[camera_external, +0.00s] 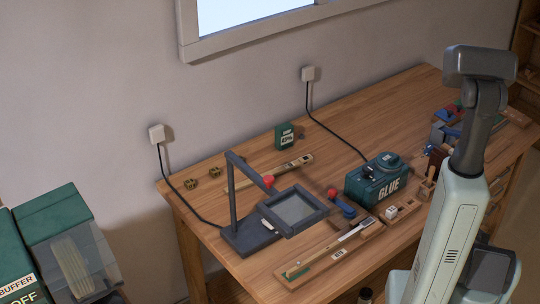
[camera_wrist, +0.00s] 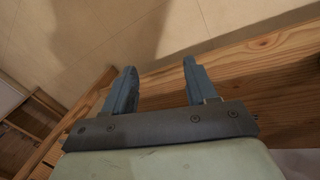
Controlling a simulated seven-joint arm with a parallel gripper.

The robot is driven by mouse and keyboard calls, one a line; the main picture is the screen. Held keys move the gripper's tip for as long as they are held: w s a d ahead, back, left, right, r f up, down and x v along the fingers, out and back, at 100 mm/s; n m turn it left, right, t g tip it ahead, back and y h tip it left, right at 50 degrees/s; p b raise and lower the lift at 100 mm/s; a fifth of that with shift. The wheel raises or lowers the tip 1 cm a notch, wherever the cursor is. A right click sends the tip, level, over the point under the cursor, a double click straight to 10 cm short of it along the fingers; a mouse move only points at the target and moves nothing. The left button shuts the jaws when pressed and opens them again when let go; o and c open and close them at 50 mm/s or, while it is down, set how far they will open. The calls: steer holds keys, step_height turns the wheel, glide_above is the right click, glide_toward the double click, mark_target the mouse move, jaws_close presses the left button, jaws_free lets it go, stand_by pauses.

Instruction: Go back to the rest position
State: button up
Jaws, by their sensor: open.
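My gripper (camera_wrist: 160,68) shows in the wrist view with its two blue fingers spread apart. Nothing is between them. Below and beyond the fingers I see a wooden edge and a pale tiled surface. In the external view my arm stands at the right, in front of the wooden workbench (camera_external: 240,268); I cannot make out the fingers there. A wooden piano-key piece (camera_external: 325,250) with a pale strip lies near the bench's front edge, away from my arm.
A magnifier lamp (camera_external: 247,236) stands at the bench's left. Blue, red and green items (camera_external: 447,122) lie at the far right, near my arm. The back middle is fairly clear.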

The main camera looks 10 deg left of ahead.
steer(key=s+a+m+g+y, duration=0.1)
steer(key=s+a, duration=0.3)
steer(key=s, duration=0.5)
steer(key=s+a+m+g, duration=0.2)
steer(key=s+a+g, duration=0.2)
steer(key=s, duration=0.4)
steer(key=s+a+f+m+g+y, duration=0.1)
steer(key=s+a+g, duration=0.2)
steer(key=s+a, duration=0.3)
steer(key=s, duration=0.3)
steer(key=shift+s+m+y, duration=0.3)
steer(key=shift+m, duration=0.1)
steer(key=shift+f, duration=0.1)
